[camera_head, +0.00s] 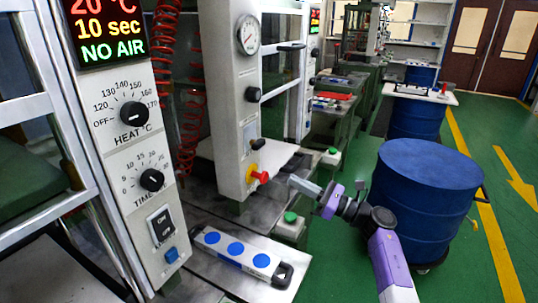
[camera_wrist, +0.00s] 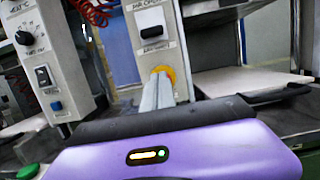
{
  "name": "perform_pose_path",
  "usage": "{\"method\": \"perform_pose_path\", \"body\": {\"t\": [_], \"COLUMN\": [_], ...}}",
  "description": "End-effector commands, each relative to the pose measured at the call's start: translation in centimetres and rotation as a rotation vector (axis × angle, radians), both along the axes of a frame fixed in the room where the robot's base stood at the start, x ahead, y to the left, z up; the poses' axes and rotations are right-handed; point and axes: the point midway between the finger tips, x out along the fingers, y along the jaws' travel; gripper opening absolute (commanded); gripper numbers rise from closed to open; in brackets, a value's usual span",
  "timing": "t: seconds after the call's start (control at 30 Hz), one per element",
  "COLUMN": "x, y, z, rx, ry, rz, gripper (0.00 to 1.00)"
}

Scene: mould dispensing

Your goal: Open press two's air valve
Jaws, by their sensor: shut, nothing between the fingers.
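The air valve, a red knob on a yellow base (camera_head: 254,174), sits low on the front of the grey press column (camera_head: 231,100) in the head view. My gripper (camera_head: 292,181) is shut and empty, a little to the right of the knob, with its fingers pointing toward it. A gap shows between them. In the wrist view the closed fingers (camera_wrist: 158,88) cover most of the valve, and only the yellow base (camera_wrist: 166,71) shows around their tips. The red part is hidden there. The display (camera_head: 109,36) on the near panel reads NO AIR.
A near control panel (camera_head: 137,150) with heat and time dials stands at left. A tray with blue round pads (camera_head: 235,250) lies below the valve. Green buttons (camera_head: 291,217) stand near my arm. A blue drum (camera_head: 430,190) is at right.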

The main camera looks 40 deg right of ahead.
Motion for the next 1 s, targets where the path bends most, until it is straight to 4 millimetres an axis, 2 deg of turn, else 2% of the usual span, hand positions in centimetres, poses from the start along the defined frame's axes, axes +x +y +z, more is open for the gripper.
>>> {"method": "perform_pose_path", "body": {"t": [0.27,0.43,0.57,0.9,0.93,1.0], "x": [0.0,0.9,2.7,8.8,9.3,9.2], "y": [0.0,0.4,1.1,3.3,3.5,3.3], "z": [0.0,0.4,1.0,2.6,2.7,4.2], "rx": [0.001,0.001,0.002,0.003,0.002,0.002], "ry": [-0.002,-0.002,-0.001,-0.001,-0.001,-0.004], "rz": [-0.001,0.001,0.003,0.004,0.002,-0.002], "gripper": [0.00,0.00,0.00,0.00,0.00,0.00]}}
